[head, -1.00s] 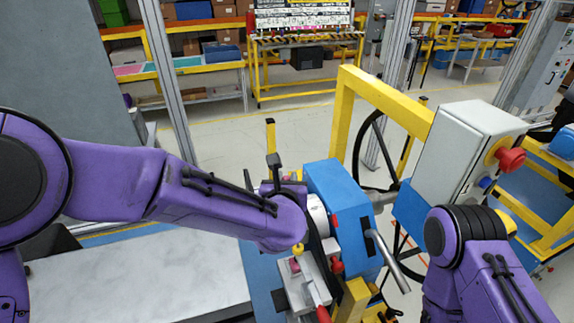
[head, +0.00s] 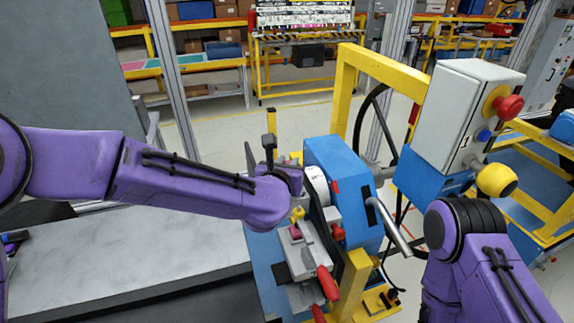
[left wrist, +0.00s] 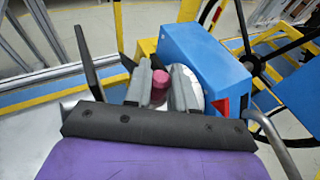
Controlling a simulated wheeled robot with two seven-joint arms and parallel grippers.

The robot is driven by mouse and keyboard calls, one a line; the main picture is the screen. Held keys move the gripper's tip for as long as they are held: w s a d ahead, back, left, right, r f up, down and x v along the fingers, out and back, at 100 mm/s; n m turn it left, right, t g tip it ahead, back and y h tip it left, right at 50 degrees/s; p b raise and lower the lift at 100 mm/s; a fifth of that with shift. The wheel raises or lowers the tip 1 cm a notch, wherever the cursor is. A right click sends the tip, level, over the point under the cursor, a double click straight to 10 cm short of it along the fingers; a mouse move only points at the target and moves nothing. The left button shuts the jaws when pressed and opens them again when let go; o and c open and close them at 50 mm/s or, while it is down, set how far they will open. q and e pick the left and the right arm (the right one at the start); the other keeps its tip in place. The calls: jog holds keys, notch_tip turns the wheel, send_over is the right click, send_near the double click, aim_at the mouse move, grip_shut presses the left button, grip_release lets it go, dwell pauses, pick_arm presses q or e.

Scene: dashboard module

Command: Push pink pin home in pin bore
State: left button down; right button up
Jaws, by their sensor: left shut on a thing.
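The pink pin (left wrist: 160,85) shows in the left wrist view between the two grey fingers of my left gripper (left wrist: 162,92), which is shut on it. Just past the fingers is the pale round face (left wrist: 187,83) on the blue housing (left wrist: 208,58). In the head view my left wrist hides the fingers, beside the blue housing (head: 343,190). A small pink part (head: 295,231) shows on the grey metal fixture (head: 303,252) below it; I cannot tell what it is. The bore and the pin's depth are hidden. My right gripper is out of view; only its purple arm shows.
A red-tipped handle (head: 328,283) sticks out at the front of the fixture. A metal lever (head: 392,230) juts from the housing's right side. A white control box (head: 465,115) with a red button stands at right. A grey table (head: 130,255) lies at left.

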pick_arm(q)
jog(key=shift+f, duration=0.5)
jog(key=shift+w+a+f, duration=0.15)
jog(key=shift+w+f, duration=0.15)
jog(key=shift+w, duration=0.1)
jog(key=shift+s+r, duration=0.2)
jog(key=shift+s, duration=0.05)
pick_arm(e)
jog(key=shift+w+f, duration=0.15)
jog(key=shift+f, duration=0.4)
pick_arm(q)
jog(key=shift+w+f+b, duration=0.15)
jog(key=shift+b, duration=0.25)
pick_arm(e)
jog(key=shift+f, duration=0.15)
pick_arm(q)
jog(key=shift+b, duration=0.4)
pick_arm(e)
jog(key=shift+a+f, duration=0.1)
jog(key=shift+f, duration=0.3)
pick_arm(q)
jog(key=shift+f+b, duration=2)
jog(key=shift+b, duration=0.05)
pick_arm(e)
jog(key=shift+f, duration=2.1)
pick_arm(q)
jog(key=shift+r, duration=0.15)
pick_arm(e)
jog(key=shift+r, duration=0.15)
